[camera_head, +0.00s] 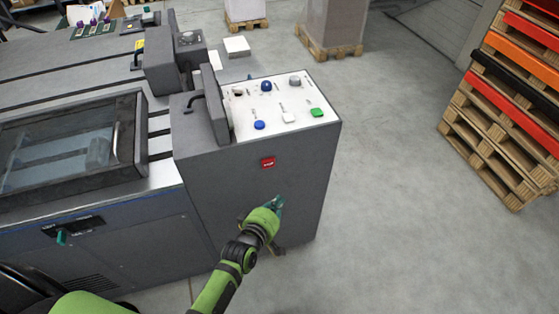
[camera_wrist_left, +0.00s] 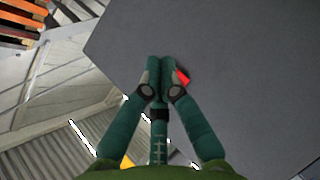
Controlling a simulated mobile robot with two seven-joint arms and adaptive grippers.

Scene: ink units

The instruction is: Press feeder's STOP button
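The feeder (camera_head: 225,170) is a dark grey machine cabinet with a white control panel on top. My left gripper (camera_head: 278,203) is in front of that face, below and slightly right of the red button in the head view. In the left wrist view, the green fingers (camera_wrist_left: 161,62) are closed together and empty. The red button (camera_wrist_left: 183,77) shows just right of the fingertips, partly hidden by a finger. I cannot tell whether they touch the face. My right gripper is not in view.
The white panel (camera_head: 250,93) carries blue, white, grey and green buttons or knobs. A machine with a dark window (camera_head: 60,145) adjoins on the left. Pallets (camera_head: 500,140) with orange and black layers stand at right. The floor (camera_head: 400,200) between is clear.

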